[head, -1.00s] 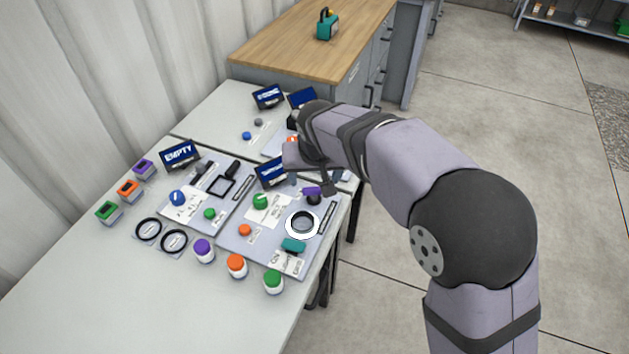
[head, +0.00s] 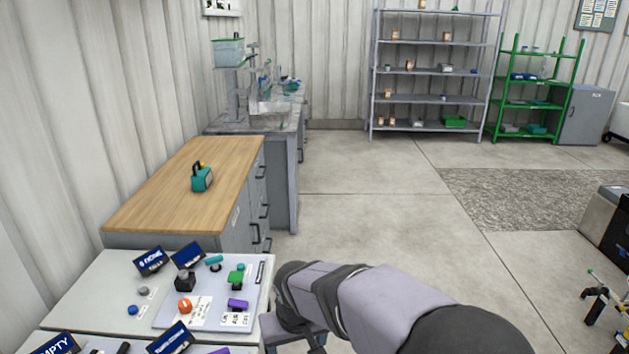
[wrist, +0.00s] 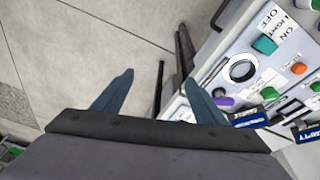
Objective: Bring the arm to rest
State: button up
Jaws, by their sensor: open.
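My arm reaches in from the lower right of the head view, and its wrist end is low in the picture beside the right edge of the white table. In the wrist view my gripper (wrist: 158,98) has its two blue fingers well apart, with nothing between them. The left finger is over bare floor. The right finger tip is by the table edge, near a panel (wrist: 212,62) with a ring, a teal switch and several knobs. In the head view the fingers are mostly cut off at the bottom edge.
A second panel (head: 172,316) with an orange knob and purple and green parts lies on the white table (head: 88,300). Behind it stands a wooden-topped cabinet (head: 150,205) with a teal device (head: 202,180). The floor (head: 350,220) to the right is open. Shelves stand far back.

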jog(key=s+d+f+m+g+p, duration=0.1)
jog(key=s+d+m+g+p, duration=0.1)
jog(key=s+d, duration=1.4)
jog(key=d+m+p, duration=0.1)
jog(key=d, duration=0.2)
jog(key=shift+s+g, duration=0.4)
jog(key=shift+w, duration=0.1)
jog(key=n+t+y+b, duration=0.1)
jog(key=n+t+y, duration=0.1)
jog(key=n+t, duration=0.25)
send_over(216, 353)
jog(key=s+d, duration=0.2)
jog(key=s, duration=0.1)
jog(key=shift+n+g, duration=0.25)
jog(key=shift+p+x, duration=0.9)
jog(key=shift+x, duration=2.45)
